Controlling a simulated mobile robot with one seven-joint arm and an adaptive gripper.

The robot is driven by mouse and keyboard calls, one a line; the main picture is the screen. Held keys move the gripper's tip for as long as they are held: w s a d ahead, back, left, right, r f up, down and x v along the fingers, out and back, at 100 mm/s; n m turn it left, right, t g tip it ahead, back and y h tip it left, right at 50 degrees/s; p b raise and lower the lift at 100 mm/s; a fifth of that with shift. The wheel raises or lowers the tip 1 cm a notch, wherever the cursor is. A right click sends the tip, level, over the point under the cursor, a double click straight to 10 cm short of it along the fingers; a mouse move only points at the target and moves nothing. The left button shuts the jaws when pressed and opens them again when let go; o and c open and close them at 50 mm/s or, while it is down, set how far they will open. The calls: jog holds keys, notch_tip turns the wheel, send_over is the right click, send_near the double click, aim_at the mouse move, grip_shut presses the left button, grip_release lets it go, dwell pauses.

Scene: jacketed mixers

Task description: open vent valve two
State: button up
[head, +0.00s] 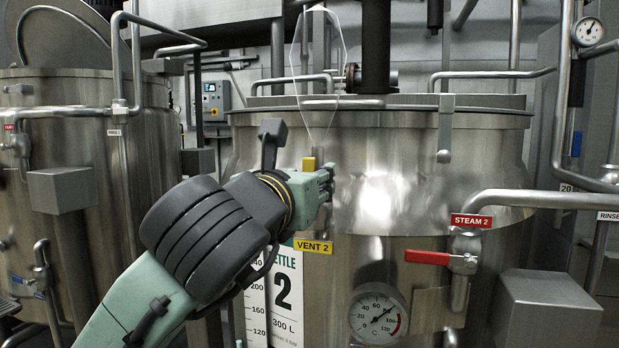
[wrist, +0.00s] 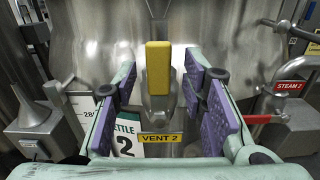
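The yellow handle of vent valve two (wrist: 158,68) stands upright in the middle of the wrist view, on a grey metal body above the yellow VENT 2 label (wrist: 160,139). My gripper (wrist: 160,80) is open, with one purple-padded finger to each side of the handle and a gap on both sides. In the head view my gripper (head: 325,182) is at the front of kettle 2 (head: 430,150); only the top of the yellow handle (head: 309,163) shows above it. The rest of the valve is hidden there. I cannot tell how deep the handle sits between the fingers.
To the right, the STEAM 2 valve has a red handle (head: 427,257) and a pipe. A dial gauge (head: 378,313) is below my gripper, and a grey box (head: 545,308) juts out at lower right. Another kettle (head: 85,180) stands at the left.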

jog(key=v, duration=1)
jog(key=shift+s, duration=0.2)
jog(key=shift+a+r, duration=0.1)
